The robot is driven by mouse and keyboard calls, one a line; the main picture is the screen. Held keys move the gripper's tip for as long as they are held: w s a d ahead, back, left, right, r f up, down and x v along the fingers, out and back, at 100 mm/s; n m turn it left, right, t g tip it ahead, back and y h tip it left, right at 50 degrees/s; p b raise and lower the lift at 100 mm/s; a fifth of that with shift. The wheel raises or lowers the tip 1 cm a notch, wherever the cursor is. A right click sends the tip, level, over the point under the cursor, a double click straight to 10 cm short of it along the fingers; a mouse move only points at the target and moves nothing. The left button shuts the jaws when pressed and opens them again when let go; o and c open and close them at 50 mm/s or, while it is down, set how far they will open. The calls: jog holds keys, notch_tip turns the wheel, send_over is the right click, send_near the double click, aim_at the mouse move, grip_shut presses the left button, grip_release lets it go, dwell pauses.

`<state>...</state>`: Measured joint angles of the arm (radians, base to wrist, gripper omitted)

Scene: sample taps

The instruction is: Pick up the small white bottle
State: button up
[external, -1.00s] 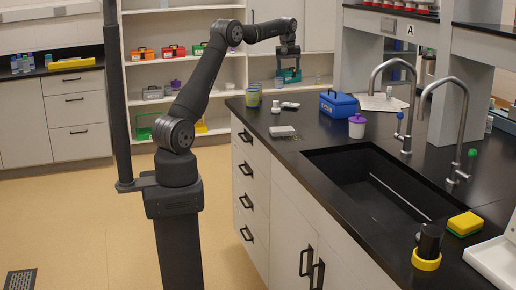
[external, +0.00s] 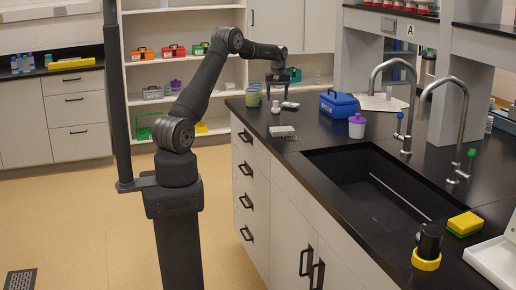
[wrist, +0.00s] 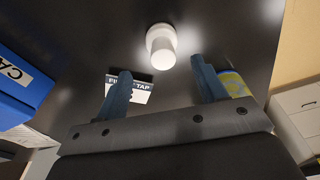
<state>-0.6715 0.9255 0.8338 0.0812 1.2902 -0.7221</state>
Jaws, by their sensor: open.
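The small white bottle (external: 276,106) stands upright on the black counter near its far left end. In the wrist view the bottle (wrist: 161,46) shows from above, just past the fingertips and roughly centred between them. My gripper (external: 277,97) is open, pointing down, close above the bottle. In the wrist view its two blue-grey fingers (wrist: 162,66) are wide apart with nothing held. I cannot tell whether the fingertips reach down beside the bottle's top.
A yellow-and-blue jar (wrist: 236,84) stands near the right finger. A label card (wrist: 139,94) lies behind the left finger. A blue box (external: 338,105) and a purple-lidded jar (external: 357,126) stand to the right. A small scale-like item (external: 282,131) and the sink (external: 375,185) are nearer.

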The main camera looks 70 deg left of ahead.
aim_at(276, 108)
jog(key=f, duration=0.5)
jog(key=shift+s+f, duration=0.1)
jog(key=shift+s, duration=0.25)
jog(key=shift+c, duration=0.5)
jog(key=c, duration=1)
